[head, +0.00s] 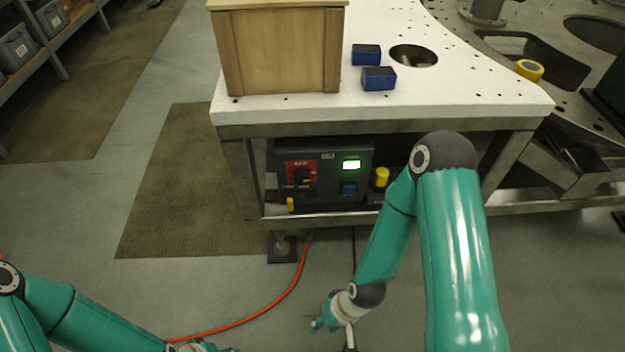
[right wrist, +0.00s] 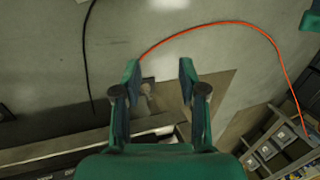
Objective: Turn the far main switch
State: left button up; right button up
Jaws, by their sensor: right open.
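The main switch (head: 302,174), a dark knob on a red plate, sits on the left of a dark control box (head: 330,190) under the white table. It is small in the head view, and I cannot tell which way its handle points. My right gripper (head: 334,324) is low in front of the table, apart from the box. In the right wrist view its two fingers (right wrist: 159,75) are spread and empty above the floor. The switch cannot be made out there. My left gripper (head: 202,346) is partly cut off at the bottom edge, so its jaw is unclear.
The box also has a lit green display (head: 351,165) and a blue button (head: 348,190). A yellow-topped item (head: 381,177) stands beside it. A table leg foot (head: 282,246) and an orange cable (head: 285,294) are on the floor. A wooden crate (head: 280,50) stands on the white table (head: 460,95).

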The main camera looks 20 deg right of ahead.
jog(key=shift+o, duration=2)
jog(key=shift+w+d+f, duration=0.1)
jog(key=shift+w+f, duration=0.05)
jog(key=o, duration=0.4)
jog(key=w+f+m+t+b, duration=0.1)
jog(key=w+b, duration=0.2)
jog(key=w+f+m+t+b, duration=0.1)
jog(key=w+f+m+b, duration=0.1)
jog(key=w+b, duration=0.1)
jog(key=w+f+m+t+h+b, duration=0.1)
jog(key=w+f+m+b, duration=0.1)
jog(key=b, duration=0.1)
jog(key=shift+w+d+f, duration=0.1)
jog(key=shift+w+f, duration=0.1)
jog(key=shift+w, duration=0.2)
jog(key=shift+o, duration=0.2)
jog(key=m+t+h+b, duration=0.8)
jog(key=m+t+b, duration=0.6)
jog(key=m+b, duration=1.45)
send_near(302, 181)
jog(key=shift+n, duration=0.85)
jog(key=b+x, duration=0.2)
jog(key=x, duration=0.8)
jog(key=shift+w+d+b, duration=0.1)
jog(key=shift+w+b, duration=0.15)
jog(key=shift+b, duration=0.15)
